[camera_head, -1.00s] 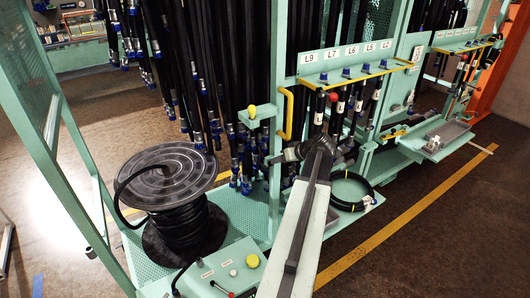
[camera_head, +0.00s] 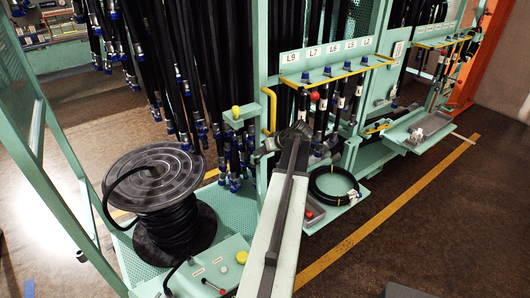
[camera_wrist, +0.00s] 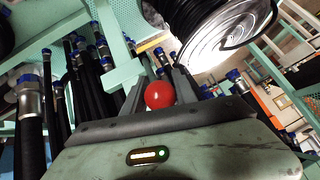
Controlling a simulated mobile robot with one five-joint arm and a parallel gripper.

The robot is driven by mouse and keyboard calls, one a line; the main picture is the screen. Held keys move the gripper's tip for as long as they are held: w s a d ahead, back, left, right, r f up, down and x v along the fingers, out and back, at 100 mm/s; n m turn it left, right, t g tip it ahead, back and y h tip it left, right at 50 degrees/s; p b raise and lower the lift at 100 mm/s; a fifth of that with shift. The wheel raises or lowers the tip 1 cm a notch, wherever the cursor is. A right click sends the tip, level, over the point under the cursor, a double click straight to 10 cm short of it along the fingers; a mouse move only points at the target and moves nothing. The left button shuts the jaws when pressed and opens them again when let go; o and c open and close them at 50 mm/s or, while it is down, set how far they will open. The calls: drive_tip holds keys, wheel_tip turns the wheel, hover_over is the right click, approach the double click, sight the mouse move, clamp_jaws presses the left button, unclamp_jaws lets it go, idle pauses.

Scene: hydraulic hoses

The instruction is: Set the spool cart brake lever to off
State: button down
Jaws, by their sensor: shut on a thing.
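In the wrist view my gripper (camera_wrist: 159,88) is shut on a round red knob (camera_wrist: 159,95), which sits between its two dark fingers. In the head view the end of my arm reaches up to the hose rack, and my fingertips are hidden there. A red ball (camera_head: 315,96) shows just above it, in front of the hanging hoses; I cannot tell if it is the held knob. The spool cart (camera_head: 232,220) carries a big black hose spool (camera_head: 153,180). A short red-tipped lever (camera_head: 221,291) sits on its front panel. The panel lettering is too small to read.
Hoses with blue ends hang behind my arm, under a labelled rack shelf (camera_head: 335,72) with a yellow edge. A yellow knob (camera_head: 236,112) is left of my arm. A coiled black hose (camera_head: 334,184) lies on a tray at the right.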

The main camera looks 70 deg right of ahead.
drive_tip(key=shift+w+r, duration=0.1)
drive_tip(key=c, duration=1)
unclamp_jaws()
drive_tip(key=shift+d, duration=0.1)
drive_tip(key=shift+c, duration=0.2)
drive_tip(key=p+v, duration=0.5)
drive_tip(key=v, duration=0.2)
drive_tip(key=shift+s+r, duration=0.15)
drive_tip(key=shift+s, duration=0.2)
